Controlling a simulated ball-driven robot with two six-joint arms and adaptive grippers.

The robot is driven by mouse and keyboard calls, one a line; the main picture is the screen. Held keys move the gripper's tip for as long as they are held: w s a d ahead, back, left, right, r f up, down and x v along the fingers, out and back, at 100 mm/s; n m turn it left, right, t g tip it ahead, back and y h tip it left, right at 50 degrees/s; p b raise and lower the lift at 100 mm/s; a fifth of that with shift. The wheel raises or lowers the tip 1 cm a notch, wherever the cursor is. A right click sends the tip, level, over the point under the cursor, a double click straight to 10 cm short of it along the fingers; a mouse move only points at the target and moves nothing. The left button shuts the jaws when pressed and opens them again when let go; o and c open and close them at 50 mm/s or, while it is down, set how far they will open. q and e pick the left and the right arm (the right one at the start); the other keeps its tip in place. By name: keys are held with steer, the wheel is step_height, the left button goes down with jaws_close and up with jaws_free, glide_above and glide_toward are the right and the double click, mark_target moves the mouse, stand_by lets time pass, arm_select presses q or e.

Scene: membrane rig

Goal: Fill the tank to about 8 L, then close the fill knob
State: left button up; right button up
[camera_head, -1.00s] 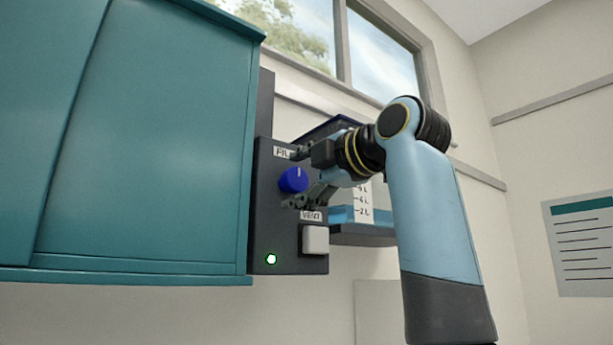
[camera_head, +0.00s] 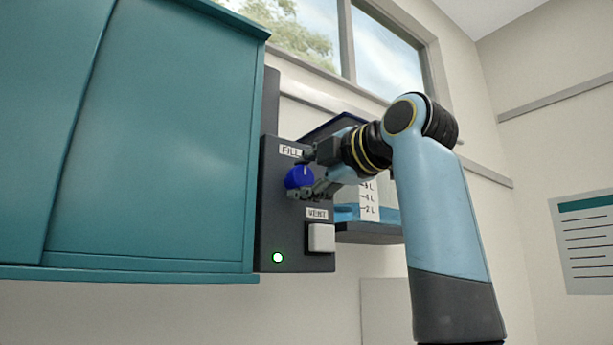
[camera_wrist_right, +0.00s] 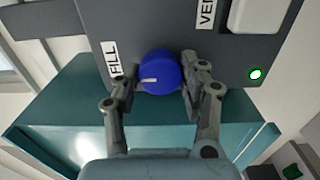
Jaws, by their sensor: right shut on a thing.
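The blue fill knob (camera_head: 298,178) sits on the dark panel (camera_head: 290,236) under a FILL label. My right gripper (camera_head: 309,172) is shut on the knob, one finger above it and one below. In the right wrist view the knob (camera_wrist_right: 158,72) lies between the two fingers of my right gripper (camera_wrist_right: 158,88), and its white mark points toward the FILL label. The tank (camera_head: 345,214) is behind the panel, with blue water low in it near the 2 L mark of its scale (camera_head: 368,200). My arm hides part of the tank and the scale's top. My left gripper is not in view.
A white VENT button (camera_head: 321,238) is below the knob, and a green lamp (camera_head: 278,257) glows at the panel's lower left. A large teal cabinet (camera_head: 150,150) stands close on the left. A poster (camera_head: 585,245) hangs on the right wall.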

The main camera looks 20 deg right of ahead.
steer(key=shift+f, duration=0.15)
steer(key=shift+n+b, duration=0.45)
steer(key=shift+n, duration=1.05)
steer(key=shift+f+n+b, duration=0.1)
steer(key=shift+n+b, duration=0.4)
steer(key=shift+n, duration=1)
